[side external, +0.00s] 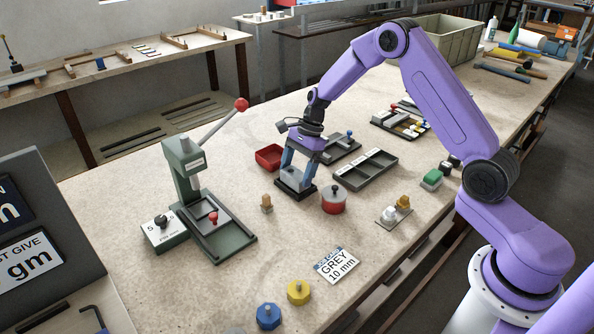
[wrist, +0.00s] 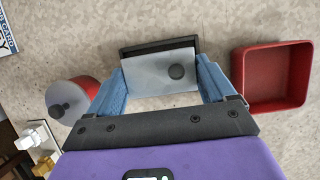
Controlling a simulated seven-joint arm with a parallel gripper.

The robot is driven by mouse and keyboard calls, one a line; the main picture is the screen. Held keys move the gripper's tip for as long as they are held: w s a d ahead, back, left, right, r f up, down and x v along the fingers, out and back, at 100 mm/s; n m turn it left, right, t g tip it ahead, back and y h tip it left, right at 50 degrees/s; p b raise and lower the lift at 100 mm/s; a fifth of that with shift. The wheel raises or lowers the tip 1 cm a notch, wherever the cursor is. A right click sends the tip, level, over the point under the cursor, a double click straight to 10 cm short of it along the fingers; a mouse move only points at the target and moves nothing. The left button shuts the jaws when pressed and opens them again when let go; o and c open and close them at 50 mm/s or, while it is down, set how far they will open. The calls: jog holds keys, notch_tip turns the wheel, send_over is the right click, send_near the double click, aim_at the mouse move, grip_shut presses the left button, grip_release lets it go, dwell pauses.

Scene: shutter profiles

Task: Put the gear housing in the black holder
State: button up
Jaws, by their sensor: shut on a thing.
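The gear housing is a light grey block (side external: 293,179) with a dark round spot on its face. It also shows in the wrist view (wrist: 150,80), between the blue fingers. My gripper (side external: 295,173) is shut on it, one finger at each side. The black holder (side external: 296,195) is directly below the housing in the side view. In the wrist view the holder's dark rim (wrist: 158,47) shows along the housing's far edge. The housing is at or just above the holder; I cannot tell whether it is seated, as the fingers hide part of it.
A red open bin (side external: 269,157) is close behind to the left, and a red pot with a grey lid (side external: 334,201) stands close on the right. A green lever press (side external: 195,200) stands at left. A grey compartment tray (side external: 364,170) is at right.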

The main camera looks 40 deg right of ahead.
jog(key=shift+f, duration=0.15)
jog(key=shift+f, duration=0.15)
jog(key=o, duration=1.3)
jog(key=shift+o, duration=0.2)
